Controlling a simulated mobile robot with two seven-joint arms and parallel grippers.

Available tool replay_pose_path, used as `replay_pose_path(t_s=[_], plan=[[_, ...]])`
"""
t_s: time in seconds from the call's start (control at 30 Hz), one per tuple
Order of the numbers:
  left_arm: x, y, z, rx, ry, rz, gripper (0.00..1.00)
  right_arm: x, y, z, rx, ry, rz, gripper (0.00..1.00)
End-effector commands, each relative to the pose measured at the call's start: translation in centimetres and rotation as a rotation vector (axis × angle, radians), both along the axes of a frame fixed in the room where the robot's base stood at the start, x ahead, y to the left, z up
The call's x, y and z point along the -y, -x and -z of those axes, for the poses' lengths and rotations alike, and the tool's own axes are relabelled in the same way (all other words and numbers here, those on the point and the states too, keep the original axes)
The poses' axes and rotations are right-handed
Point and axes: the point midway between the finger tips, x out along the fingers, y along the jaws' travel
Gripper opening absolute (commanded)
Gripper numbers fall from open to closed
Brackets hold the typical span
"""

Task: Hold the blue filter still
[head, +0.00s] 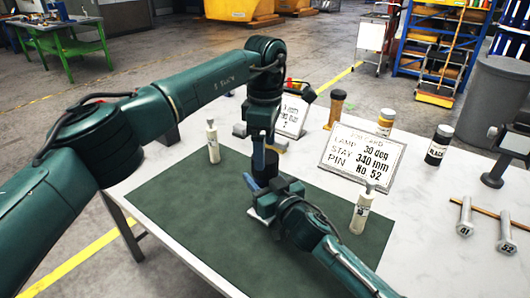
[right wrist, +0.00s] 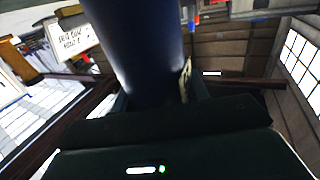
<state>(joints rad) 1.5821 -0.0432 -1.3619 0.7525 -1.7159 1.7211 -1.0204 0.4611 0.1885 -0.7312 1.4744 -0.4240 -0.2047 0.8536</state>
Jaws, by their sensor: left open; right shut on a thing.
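The blue filter (head: 268,165) is a dark cylinder above the green mat, partly hidden by both grippers in the head view. In the right wrist view it is a large dark blue cylinder (right wrist: 148,50) rising from between the jaws. My right gripper (head: 264,192), coming in from the lower right, is shut on its lower part. My left gripper (head: 264,153) points down from above, open, with its fingers close to the filter's upper part. I cannot tell whether they touch it.
White bottles stand at the mat's (head: 170,200) back left (head: 212,142) and right (head: 361,210). The mat's left part is clear.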

Motion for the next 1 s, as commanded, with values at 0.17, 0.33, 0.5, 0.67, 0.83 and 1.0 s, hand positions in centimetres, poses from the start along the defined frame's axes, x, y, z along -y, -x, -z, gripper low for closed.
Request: replay_pose_path(t_s=[0.17,0.33,0.5,0.67,0.83,1.0], plan=[[0.0,0.0,0.1,-0.001,0.0,0.0,0.78,0.0,0.0,0.1,-0.002,0.0,0.0,0.5],[0.0,0.0,0.1,-0.001,0.0,0.0,0.78,0.0,0.0,0.1,-0.001,0.001,0.0,0.64],[0.0,0.0,0.1,-0.001,0.0,0.0,0.78,0.0,0.0,0.0,-0.001,0.001,0.0,0.71],[0.0,0.0,0.1,-0.001,0.0,0.0,0.78,0.1,0.1,0.0,0.0,0.0,0.0,0.71],[0.0,0.0,0.1,-0.001,0.0,0.0,0.78,0.8,1.3,0.1,0.0,0.001,0.001,0.71],[0.0,0.0,0.1,-0.001,0.0,0.0,0.78,2.5,4.2,0.2,-0.002,0.001,-0.001,0.71]])
